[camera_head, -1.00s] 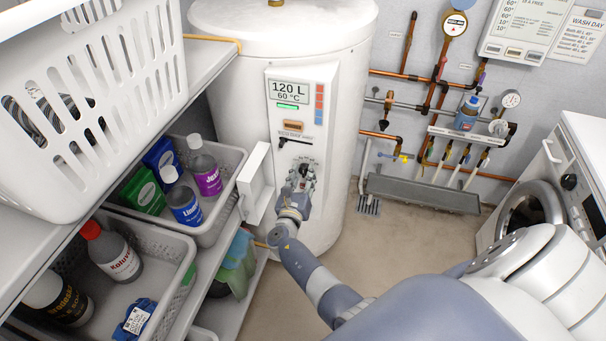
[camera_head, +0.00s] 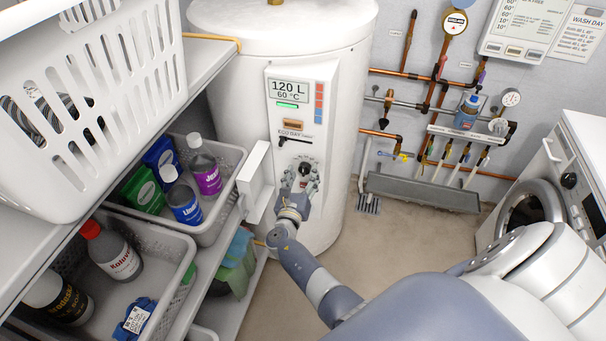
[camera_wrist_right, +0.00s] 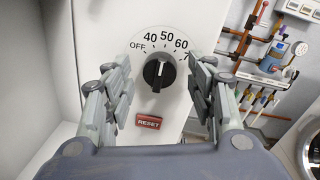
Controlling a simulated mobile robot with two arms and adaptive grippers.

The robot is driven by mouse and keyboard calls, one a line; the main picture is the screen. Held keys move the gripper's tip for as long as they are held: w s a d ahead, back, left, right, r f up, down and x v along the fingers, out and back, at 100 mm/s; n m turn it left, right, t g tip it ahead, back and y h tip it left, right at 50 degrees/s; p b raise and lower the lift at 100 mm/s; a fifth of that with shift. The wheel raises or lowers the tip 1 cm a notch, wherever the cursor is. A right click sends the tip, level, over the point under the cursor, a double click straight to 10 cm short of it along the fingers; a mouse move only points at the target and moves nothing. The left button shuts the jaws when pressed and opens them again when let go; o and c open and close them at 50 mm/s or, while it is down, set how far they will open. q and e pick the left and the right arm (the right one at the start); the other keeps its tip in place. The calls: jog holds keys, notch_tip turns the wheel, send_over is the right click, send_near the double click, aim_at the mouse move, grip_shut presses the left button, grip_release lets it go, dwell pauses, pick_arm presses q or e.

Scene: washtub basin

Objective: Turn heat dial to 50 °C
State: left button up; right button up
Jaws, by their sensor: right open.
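The heat dial (camera_wrist_right: 159,72) is a black round knob on the heater's white front panel. Around its top are the marks OFF, 40, 50 and 60; I cannot tell for sure which one it points to. In the head view the dial (camera_head: 304,168) shows just beyond my right gripper (camera_head: 301,184). The right gripper is open, with one finger on each side of the dial in the wrist view and nothing between the fingertips. The display (camera_head: 289,91) above reads 120 L and 60 °C. My left gripper is not in view.
A red RESET button (camera_wrist_right: 148,121) sits below the dial. An open white panel door (camera_head: 257,182) stands left of it. Shelves with bottle baskets (camera_head: 238,160) are further left. Pipes (camera_head: 440,80) and a washing machine (camera_head: 575,150) are at right.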

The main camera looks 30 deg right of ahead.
jog(key=v, duration=1.1)
jog(key=shift+s+a+f, duration=0.1)
jog(key=shift+s+f, duration=0.05)
jog(key=s+a+f+m+g+y, duration=0.1)
jog(key=s+f+m+g+y, duration=0.15)
jog(key=s+f, duration=0.55)
jog(key=s+a+f+m+g+y, duration=0.2)
jog(key=s+f+m+y, duration=0.15)
jog(key=f, duration=0.85)
jog(key=s+a+f+m+g+y, duration=0.15)
jog(key=s+f+m, duration=0.35)
jog(key=f, duration=0.5)
jog(key=s+f+m+g+y, duration=0.1)
jog(key=s+f+m, duration=0.2)
jog(key=s, duration=0.6)
jog(key=s+f+m+g+y, duration=0.2)
jog(key=s+f+m, duration=0.2)
jog(key=s+m, duration=0.4)
jog(key=s+a+f+m+g+y, duration=0.1)
jog(key=s+f+m, duration=0.3)
jog(key=s, duration=0.6)
jog(key=shift+s+m+g+y, duration=0.4)
jog(key=shift+m+g+y, duration=0.2)
jog(key=shift+m, duration=0.1)
